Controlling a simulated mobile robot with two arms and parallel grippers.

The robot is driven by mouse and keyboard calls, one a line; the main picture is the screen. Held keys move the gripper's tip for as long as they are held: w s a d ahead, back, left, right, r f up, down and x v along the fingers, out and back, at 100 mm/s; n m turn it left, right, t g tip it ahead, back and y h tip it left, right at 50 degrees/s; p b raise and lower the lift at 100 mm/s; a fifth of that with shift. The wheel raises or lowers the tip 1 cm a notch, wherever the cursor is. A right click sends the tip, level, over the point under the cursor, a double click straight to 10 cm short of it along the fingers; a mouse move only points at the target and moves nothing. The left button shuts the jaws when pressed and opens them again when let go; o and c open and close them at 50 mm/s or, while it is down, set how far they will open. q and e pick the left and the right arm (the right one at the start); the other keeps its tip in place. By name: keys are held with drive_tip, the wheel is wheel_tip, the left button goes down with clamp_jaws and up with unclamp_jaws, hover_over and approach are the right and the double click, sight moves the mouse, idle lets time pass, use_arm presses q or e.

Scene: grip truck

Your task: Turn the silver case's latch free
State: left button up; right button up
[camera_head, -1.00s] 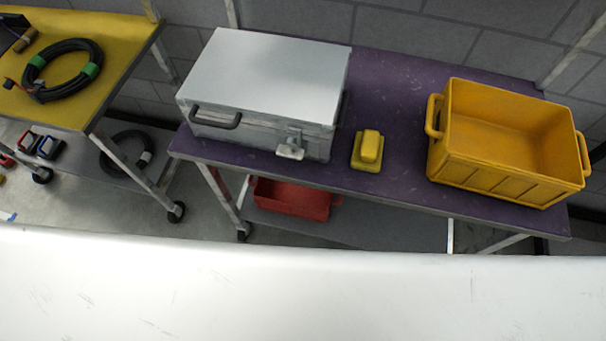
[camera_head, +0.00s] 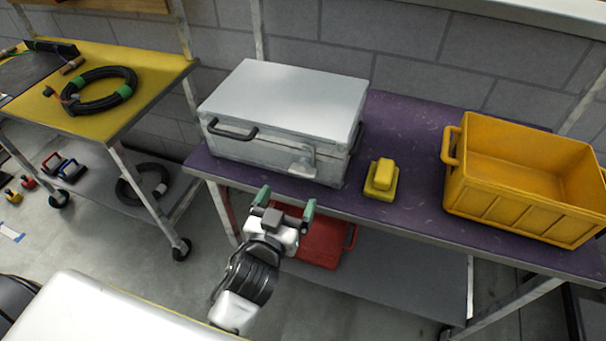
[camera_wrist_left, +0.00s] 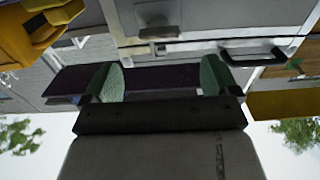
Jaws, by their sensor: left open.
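The silver case (camera_head: 285,100) stands shut on the purple shelf of a cart. Its latch (camera_head: 304,163) is on the front face, right of the black handle (camera_head: 232,130). In the left wrist view, which looks upside down, the latch (camera_wrist_left: 158,28) and the handle (camera_wrist_left: 253,57) show ahead of the fingers. My left gripper (camera_head: 284,208) is open and empty, in front of and below the case, apart from it. Its green fingertips also show in the left wrist view (camera_wrist_left: 160,80). My right gripper is in neither view.
A yellow block-like object (camera_head: 381,178) sits right of the case, and a yellow crate (camera_head: 520,205) stands farther right. A red bin (camera_head: 322,243) is on the lower shelf. A yellow-topped cart (camera_head: 150,70) with a coiled cable (camera_head: 98,90) stands at left.

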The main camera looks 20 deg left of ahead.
sight(300, 175)
use_arm(q)
drive_tip(key=w+p, duration=0.1)
drive_tip(key=w, duration=0.7)
drive_tip(key=shift+w+d, duration=0.1)
drive_tip(key=shift+d, duration=0.05)
drive_tip(key=c, duration=0.9)
